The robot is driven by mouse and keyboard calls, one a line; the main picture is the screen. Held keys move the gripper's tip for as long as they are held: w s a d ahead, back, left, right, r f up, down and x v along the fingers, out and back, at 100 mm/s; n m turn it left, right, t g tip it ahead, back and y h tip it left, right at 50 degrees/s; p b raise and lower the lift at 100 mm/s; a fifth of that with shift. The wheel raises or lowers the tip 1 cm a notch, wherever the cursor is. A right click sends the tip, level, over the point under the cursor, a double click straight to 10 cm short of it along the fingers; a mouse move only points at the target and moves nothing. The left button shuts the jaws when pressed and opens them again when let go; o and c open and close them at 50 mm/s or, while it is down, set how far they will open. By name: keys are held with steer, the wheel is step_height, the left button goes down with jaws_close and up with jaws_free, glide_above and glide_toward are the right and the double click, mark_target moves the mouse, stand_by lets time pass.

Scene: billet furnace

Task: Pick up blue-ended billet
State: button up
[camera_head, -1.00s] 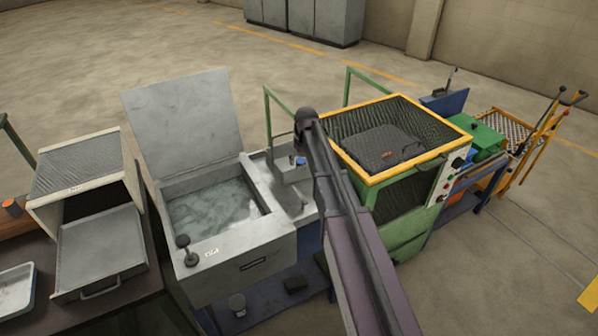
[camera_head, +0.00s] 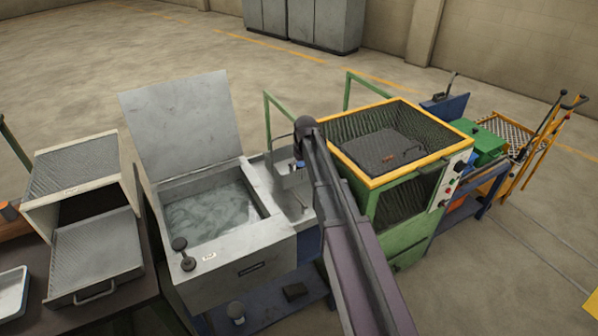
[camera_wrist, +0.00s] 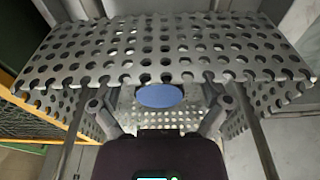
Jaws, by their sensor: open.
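The blue-ended billet (camera_wrist: 160,96) shows its round blue end in the middle of the wrist view, in front of a perforated metal basket (camera_wrist: 150,68). A small patch of the blue end (camera_head: 299,165) also shows in the head view, beside my arm. My gripper (camera_wrist: 160,108) is open, with one finger on each side of the blue end. Whether the fingers touch the billet cannot be told. The rest of the billet is hidden behind its end and the gripper body. In the head view my arm covers most of the gripper.
An open grey tank (camera_head: 215,205) with liquid stands left of the basket's place. A green machine with a yellow rim (camera_head: 376,182) stands close on the right. A furnace box with an open drawer (camera_head: 95,250) is at far left.

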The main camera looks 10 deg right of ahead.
mark_target(301, 164)
jaws_close()
steer(key=shift+r, duration=0.2)
stand_by(0.3)
step_height(301, 164, up, 12)
steer(key=p, duration=1.2)
steer(key=s+d, duration=0.2)
steer(key=s, duration=0.6)
steer(key=s+d, duration=0.3)
steer(key=s, duration=0.6)
steer(key=shift+d+f, duration=0.2)
steer(key=shift+d, duration=0.1)
